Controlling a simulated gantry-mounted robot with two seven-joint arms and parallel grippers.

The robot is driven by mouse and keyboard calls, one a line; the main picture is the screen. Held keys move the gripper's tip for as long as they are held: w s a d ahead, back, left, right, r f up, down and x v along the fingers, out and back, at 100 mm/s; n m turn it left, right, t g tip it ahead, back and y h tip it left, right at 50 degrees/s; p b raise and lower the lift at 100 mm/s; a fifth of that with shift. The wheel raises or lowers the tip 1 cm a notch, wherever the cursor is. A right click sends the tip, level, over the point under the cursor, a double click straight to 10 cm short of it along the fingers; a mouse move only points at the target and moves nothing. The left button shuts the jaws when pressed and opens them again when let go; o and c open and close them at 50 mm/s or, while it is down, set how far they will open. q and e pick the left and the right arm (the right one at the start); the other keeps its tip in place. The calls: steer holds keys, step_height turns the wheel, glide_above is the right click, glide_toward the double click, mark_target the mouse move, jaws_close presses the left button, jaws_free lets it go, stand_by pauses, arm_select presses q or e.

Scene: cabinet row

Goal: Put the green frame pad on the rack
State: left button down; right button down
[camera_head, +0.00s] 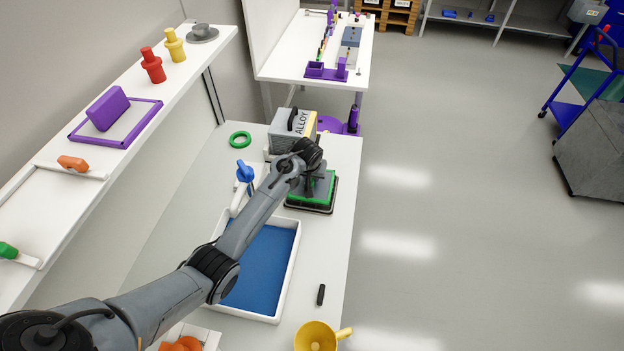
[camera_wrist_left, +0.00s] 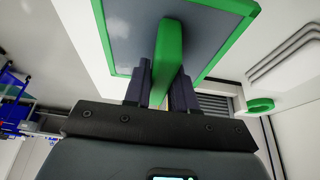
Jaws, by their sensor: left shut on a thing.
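The green frame pad (camera_head: 329,188) has a green rim around a grey plate and a green upright handle. It also shows in the left wrist view (camera_wrist_left: 208,45). My left gripper (camera_head: 311,181) reaches over it from the left. In the left wrist view its two dark fingers are shut on the green handle (camera_wrist_left: 167,58). A dark base (camera_head: 309,208) shows under the pad near the counter's right edge. I cannot tell whether it is the rack or the pad's own underside, nor whether the pad touches anything. My right gripper is out of view.
A grey ALLOY case (camera_head: 284,138) stands just behind the pad. A green ring (camera_head: 240,139) and a blue-handled item (camera_head: 245,172) lie left. A white-rimmed blue tray (camera_head: 296,243) is in front. A yellow funnel (camera_head: 316,338) sits at the near edge. A shelf (camera_head: 130,150) runs along the left.

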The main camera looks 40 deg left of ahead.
arm_select(q)
steer(key=shift+f, duration=0.9)
steer(key=shift+f, duration=0.1)
steer(key=c, duration=0.9)
jaws_free()
steer(key=shift+f, duration=0.1)
steer(key=p+v, duration=0.2)
steer(key=v, duration=0.9)
steer(key=shift+s+r, duration=0.2)
steer(key=shift+r, duration=0.5)
